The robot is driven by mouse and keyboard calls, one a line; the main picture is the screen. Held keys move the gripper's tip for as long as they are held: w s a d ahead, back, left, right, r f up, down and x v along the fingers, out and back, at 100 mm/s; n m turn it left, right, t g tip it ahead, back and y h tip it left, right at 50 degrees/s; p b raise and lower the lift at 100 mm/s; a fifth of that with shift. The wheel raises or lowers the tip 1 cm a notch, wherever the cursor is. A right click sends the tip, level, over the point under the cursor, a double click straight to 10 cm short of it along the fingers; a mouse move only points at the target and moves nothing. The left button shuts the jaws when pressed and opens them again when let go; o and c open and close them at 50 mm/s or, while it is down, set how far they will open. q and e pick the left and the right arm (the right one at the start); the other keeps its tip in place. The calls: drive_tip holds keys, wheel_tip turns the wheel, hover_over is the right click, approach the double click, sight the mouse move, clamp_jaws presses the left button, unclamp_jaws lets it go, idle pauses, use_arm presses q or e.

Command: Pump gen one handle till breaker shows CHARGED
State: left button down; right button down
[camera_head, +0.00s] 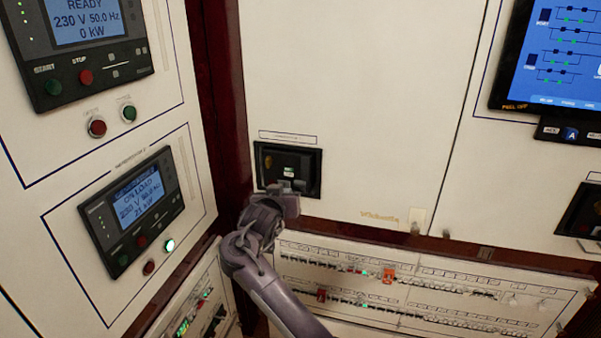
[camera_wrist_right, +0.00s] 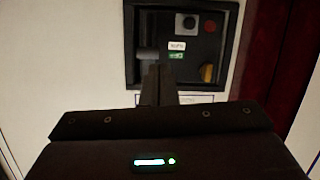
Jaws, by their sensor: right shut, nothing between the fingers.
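The breaker (camera_head: 288,169) is a black recessed unit in the white panel, in the middle of the head view. It also shows in the right wrist view (camera_wrist_right: 205,75), with a grey button, a red button, a small white label, a green label and a brass-coloured part. A dark grey cylinder-like part, perhaps the handle (camera_wrist_right: 147,50), sits at its left there. I cannot read CHARGED on the labels. My right gripper (camera_head: 287,193) is shut and empty at the breaker's lower edge; its fingers (camera_wrist_right: 158,80) reach toward the opening. Contact cannot be told. My left gripper is not in view.
Two generator control panels with screens (camera_head: 90,20) (camera_head: 138,205) are on the left wall. A blue screen (camera_head: 555,50) is at upper right. Another dark breaker unit (camera_head: 582,215) is at the right edge. Rows of small breakers (camera_head: 400,285) run below.

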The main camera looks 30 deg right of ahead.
wheel_tip(320, 180, up, 7)
drive_tip(key=m, duration=0.1)
drive_tip(key=shift+s+d+f+m+h, duration=0.2)
drive_tip(key=shift+s+d+m+h, duration=0.1)
drive_tip(key=shift+s+d+m, duration=0.15)
drive_tip(key=p, duration=0.3)
hover_over(298, 183)
drive_tip(key=d, duration=0.1)
drive_tip(key=shift+w+d+f, duration=0.1)
drive_tip(key=shift+w+f, duration=0.1)
drive_tip(key=shift+f, duration=0.35)
drive_tip(key=shift+w+f, duration=0.15)
drive_tip(key=shift+f, duration=0.4)
drive_tip(key=f, duration=0.1)
drive_tip(key=p, duration=0.1)
drive_tip(key=a+f+p, duration=0.1)
drive_tip(key=shift+s+f, duration=0.35)
drive_tip(key=shift+s+a+f, duration=0.25)
drive_tip(key=shift+f, duration=0.25)
drive_tip(key=shift+f, duration=0.1)
